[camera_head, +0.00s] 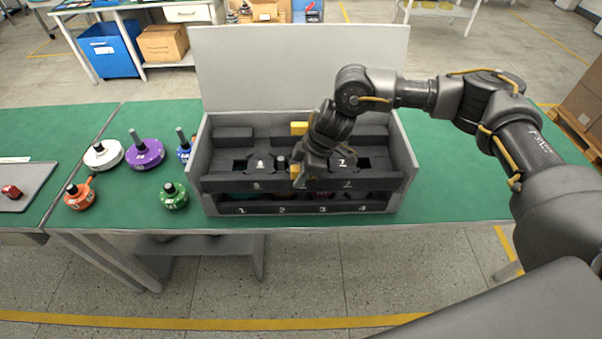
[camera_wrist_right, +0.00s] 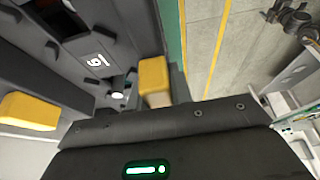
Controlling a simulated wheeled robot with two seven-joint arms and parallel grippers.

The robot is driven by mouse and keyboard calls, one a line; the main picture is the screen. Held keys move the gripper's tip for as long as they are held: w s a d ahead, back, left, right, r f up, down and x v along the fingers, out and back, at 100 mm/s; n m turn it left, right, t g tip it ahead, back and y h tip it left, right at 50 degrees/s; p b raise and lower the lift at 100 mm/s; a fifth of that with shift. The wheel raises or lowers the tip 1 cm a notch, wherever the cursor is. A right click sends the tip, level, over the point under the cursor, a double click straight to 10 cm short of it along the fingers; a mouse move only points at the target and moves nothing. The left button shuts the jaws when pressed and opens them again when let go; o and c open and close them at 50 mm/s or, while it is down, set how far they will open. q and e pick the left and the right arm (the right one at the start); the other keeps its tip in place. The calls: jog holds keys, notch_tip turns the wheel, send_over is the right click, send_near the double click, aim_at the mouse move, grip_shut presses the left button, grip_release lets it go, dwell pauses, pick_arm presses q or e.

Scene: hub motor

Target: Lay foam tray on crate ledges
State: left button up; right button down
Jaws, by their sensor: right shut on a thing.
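The grey crate (camera_head: 406,158) stands on the green table with its lid (camera_head: 300,68) raised at the back. The dark foam tray (camera_head: 225,184) is level over the crate's opening, with numbered recesses; it fills the wrist view's left side (camera_wrist_right: 95,25). A dark gap shows below its front edge, above a lower layer (camera_head: 262,209) marked 1 to 4. Whether the tray touches the ledges is hidden. My right gripper (camera_head: 298,150) is shut on the tray near its middle, one yellow fingertip at each side of the grip. My left gripper is out of view.
Left of the crate stand white (camera_head: 103,154), purple (camera_head: 145,153), orange (camera_head: 80,194), green (camera_head: 173,196) and blue (camera_head: 184,150) hub motors. A grey mat (camera_head: 25,178) with a red part lies far left. The green table (camera_head: 450,185) right of the crate is clear.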

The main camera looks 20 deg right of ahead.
jog(key=shift+f+b, duration=0.3)
jog(key=shift+f, duration=0.35)
jog(key=c, duration=1.2)
grip_release()
jog(key=shift+o, duration=0.2)
jog(key=b+v, duration=0.2)
jog(key=v, duration=0.8)
jog(key=shift+s+d+r, duration=0.1)
jog(key=shift+d+r, duration=0.1)
jog(key=shift+r, duration=0.15)
jog(key=shift+a+f, duration=0.1)
